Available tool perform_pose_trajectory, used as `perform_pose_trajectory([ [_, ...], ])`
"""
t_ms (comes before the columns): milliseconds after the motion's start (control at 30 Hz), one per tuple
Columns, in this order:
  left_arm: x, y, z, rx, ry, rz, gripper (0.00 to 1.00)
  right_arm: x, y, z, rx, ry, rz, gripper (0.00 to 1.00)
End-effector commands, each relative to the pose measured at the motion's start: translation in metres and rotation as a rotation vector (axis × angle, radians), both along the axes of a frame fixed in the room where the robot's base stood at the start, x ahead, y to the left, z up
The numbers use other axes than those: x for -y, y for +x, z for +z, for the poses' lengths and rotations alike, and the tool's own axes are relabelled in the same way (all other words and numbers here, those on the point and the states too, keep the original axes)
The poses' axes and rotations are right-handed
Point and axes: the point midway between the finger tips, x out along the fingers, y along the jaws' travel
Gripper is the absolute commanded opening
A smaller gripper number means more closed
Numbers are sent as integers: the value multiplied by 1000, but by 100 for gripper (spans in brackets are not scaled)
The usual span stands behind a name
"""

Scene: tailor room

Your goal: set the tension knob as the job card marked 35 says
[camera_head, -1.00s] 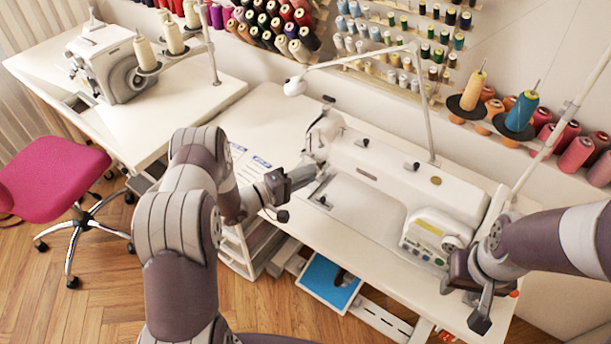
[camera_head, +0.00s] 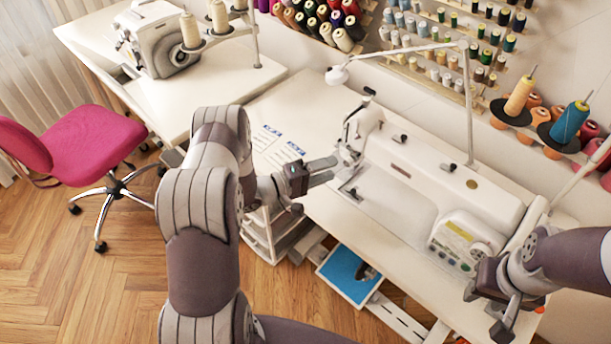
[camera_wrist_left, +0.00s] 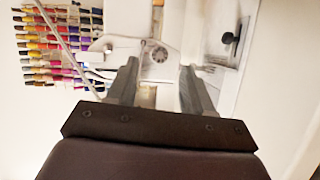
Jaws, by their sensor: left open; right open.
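The white sewing machine (camera_head: 440,190) stands on the table, its head end (camera_head: 355,140) at the left. My left gripper (camera_head: 330,170) is open and empty, beside and in front of that head end. In the left wrist view, my left gripper (camera_wrist_left: 160,78) points at the machine head, and a round dial-like part (camera_wrist_left: 160,54), perhaps the tension knob, shows between its fingers, with no contact visible. Two job cards (camera_head: 266,137) (camera_head: 289,153) lie on the table left of the machine; their numbers are too small to read. My right gripper (camera_head: 505,315) is open and empty near the table's right front.
A thin lamp arm (camera_head: 410,50) arches over the machine. Thread cones (camera_head: 570,122) stand behind it at the right. Another machine (camera_head: 160,40) is on the left table, with a pink chair (camera_head: 95,140) before it. Bare tabletop surrounds the cards.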

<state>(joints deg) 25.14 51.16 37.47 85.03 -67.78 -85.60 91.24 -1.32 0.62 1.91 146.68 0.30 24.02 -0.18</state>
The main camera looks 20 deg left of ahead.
Motion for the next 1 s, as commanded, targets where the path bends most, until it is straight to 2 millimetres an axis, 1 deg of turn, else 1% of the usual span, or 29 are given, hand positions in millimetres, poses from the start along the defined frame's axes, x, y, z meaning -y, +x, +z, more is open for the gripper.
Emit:
perform_pose_trajectory([
  [33, -11, -10, -1, -2, -2, 6, 51, 0, 0, -4, 0, 0, 0, 43],
  [100, -24, -24, -1, 0, -1, 7, 51, 0, 0, -6, 0, 0, 0, 43],
  [200, -41, -43, 0, -1, -2, 6, 51, 0, 0, -8, 0, 0, 0, 43],
  [300, -53, -57, 1, -1, -2, 4, 51, 0, 0, -10, 0, 0, 0, 43],
  [400, -59, -64, 2, -1, -1, 2, 51, 0, 0, -11, 0, 0, 0, 43],
  [533, -61, -68, 3, -1, -1, 0, 51, 0, 0, -10, 0, 0, 0, 43],
  [933, -61, -67, 3, 0, 0, 0, 51, 0, 0, -10, 0, 0, 0, 43],
  [1000, -61, -67, 1, 20, 36, -1, 51, 0, 0, -10, 0, 0, 0, 43],
])
